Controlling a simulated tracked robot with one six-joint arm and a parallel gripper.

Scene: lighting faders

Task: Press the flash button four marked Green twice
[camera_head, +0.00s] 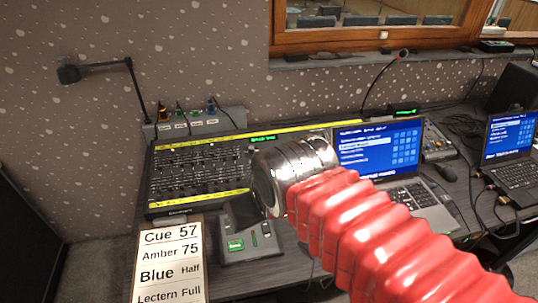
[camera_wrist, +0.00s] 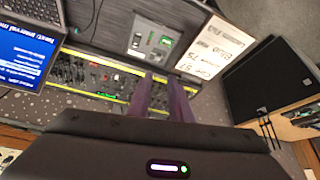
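The lighting console (camera_head: 190,172) lies on the desk with rows of dark faders and yellow strips along its top and bottom edges. It also shows in the wrist view (camera_wrist: 88,72), left of my fingers. Its button markings are too small to read, so I cannot pick out button four marked Green. My gripper (camera_wrist: 161,79) has two dark fingers with a narrow gap between them and nothing held. In the wrist view the fingertips overlap the console's yellow-edged end. I cannot tell whether they touch it. My red arm and silver wrist hide the console's right part in the head view.
A grey box (camera_head: 237,257) with a lit green button stands in front of the console. A cue card (camera_head: 171,262) is left of it. Laptops (camera_head: 378,150) stand to the right. A black lamp arm (camera_head: 105,65) rises at left, by several labelled plugs (camera_head: 195,122).

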